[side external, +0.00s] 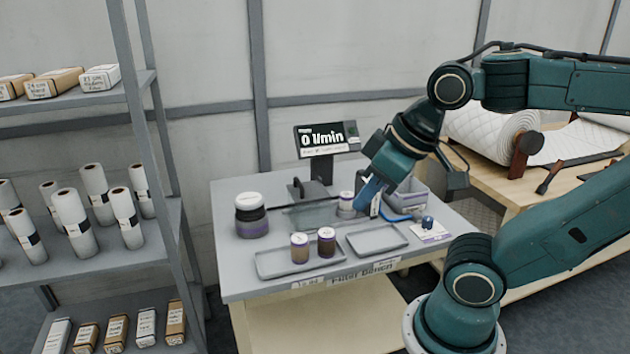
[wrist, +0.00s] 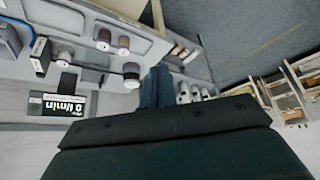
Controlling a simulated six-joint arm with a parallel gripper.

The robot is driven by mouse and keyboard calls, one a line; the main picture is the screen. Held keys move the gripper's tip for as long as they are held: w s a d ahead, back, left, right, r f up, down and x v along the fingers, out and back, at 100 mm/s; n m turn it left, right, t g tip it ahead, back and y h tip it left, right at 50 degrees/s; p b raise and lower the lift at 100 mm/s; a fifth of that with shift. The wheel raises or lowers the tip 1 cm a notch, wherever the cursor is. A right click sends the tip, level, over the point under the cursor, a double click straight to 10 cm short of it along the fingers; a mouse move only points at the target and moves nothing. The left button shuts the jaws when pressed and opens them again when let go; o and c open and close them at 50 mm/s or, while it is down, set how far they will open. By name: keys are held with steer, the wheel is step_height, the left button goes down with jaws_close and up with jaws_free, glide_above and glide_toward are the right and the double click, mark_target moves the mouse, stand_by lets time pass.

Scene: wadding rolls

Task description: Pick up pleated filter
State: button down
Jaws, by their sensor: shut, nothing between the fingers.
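No thing is clearly marked as the pleated filter. Two small brown cylinders with purple bands, the left one (side external: 300,248) and the right one (side external: 326,242), stand upright on the left tray (side external: 281,269). A pale round piece (side external: 346,204) stands further back, and a wider dark jar with a white lid (side external: 250,215) is at the bench's left. My gripper (side external: 361,207) is low over the back of the bench, right beside the pale piece; contact cannot be told. Its blue fingers (wrist: 158,84) are shut and empty. The two cylinders also show in the wrist view (wrist: 103,39) (wrist: 123,45).
An empty tray (side external: 377,240) lies right of the cylinders. A display reading 0 l/min (side external: 323,139) stands behind. A grey bin (side external: 408,196) and blue tube (side external: 397,217) are at the right. A shelf with white rolls (side external: 75,217) stands left.

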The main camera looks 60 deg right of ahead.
steer(key=c, duration=0.7)
jaws_free()
steer(key=shift+w+r, duration=0.1)
steer(key=w+d+r+m+g+h, duration=0.1)
steer(key=w+d+m+g, duration=0.2)
steer(key=w+d+m, duration=1)
steer(key=w+d+f+g, duration=0.1)
steer(key=d+f, duration=0.4)
steer(key=d, duration=0.4)
steer(key=w+d+f+m, duration=0.1)
steer(key=d+f, duration=0.3)
steer(key=d, duration=0.6)
steer(key=w+d+f+g+y, duration=0.1)
steer(key=w+d+f, duration=0.2)
steer(key=d, duration=0.7)
step_height(320, 180, down, 3)
steer(key=shift+w+d+r+g, duration=0.1)
steer(key=shift+r+g, duration=0.1)
steer(key=shift+g, duration=0.1)
